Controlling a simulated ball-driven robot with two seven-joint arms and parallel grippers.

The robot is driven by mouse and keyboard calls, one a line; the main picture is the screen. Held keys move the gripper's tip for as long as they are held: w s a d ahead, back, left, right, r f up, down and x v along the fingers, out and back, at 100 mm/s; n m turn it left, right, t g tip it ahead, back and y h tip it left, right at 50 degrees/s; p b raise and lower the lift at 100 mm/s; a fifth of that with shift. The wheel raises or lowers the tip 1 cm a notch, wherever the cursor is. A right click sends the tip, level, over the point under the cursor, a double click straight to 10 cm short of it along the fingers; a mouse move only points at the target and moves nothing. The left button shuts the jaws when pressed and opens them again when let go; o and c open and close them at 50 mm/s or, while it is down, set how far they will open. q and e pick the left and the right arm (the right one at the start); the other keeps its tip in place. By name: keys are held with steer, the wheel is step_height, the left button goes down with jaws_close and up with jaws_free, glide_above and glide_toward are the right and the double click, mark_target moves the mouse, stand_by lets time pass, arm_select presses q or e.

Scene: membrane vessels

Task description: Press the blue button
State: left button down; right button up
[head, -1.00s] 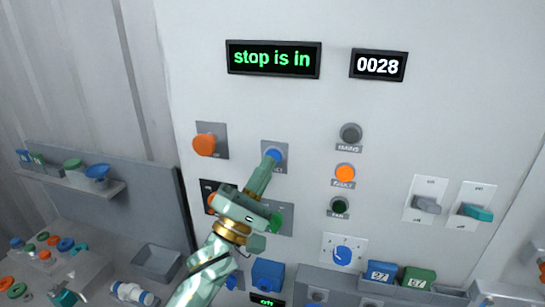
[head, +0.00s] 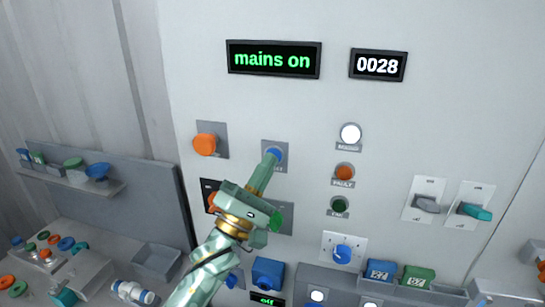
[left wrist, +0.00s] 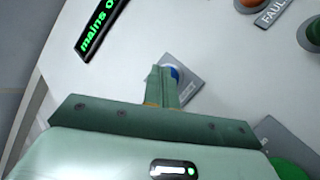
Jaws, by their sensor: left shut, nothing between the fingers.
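The blue button (head: 279,153) sits on a grey square plate in the middle of the white panel. My left gripper (head: 270,158) is shut and empty, and its fingertips are at the button, covering part of it. In the left wrist view the blue button (left wrist: 174,72) shows just beyond the closed fingertips (left wrist: 161,74). They look to be touching it, but how far it is pushed in cannot be told. The display (head: 273,60) above reads "mains on" in green. My right gripper is not in view.
An orange mushroom button (head: 206,144) is to the left. A green button (head: 276,219) is partly hidden behind my gripper. The top lamp (head: 350,134) is lit white; the orange fault lamp (head: 345,172) is below it. Two switches stand at right. A counter (head: 378,65) reads 0028.

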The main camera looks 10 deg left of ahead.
arm_select(q)
steer(key=shift+s, duration=0.15)
steer(key=shift+s+p, duration=0.6)
steer(key=shift+s, duration=0.1)
steer(key=s+p, duration=0.2)
steer(key=s, duration=0.3)
steer(key=shift+a, duration=0.1)
stand_by(0.7)
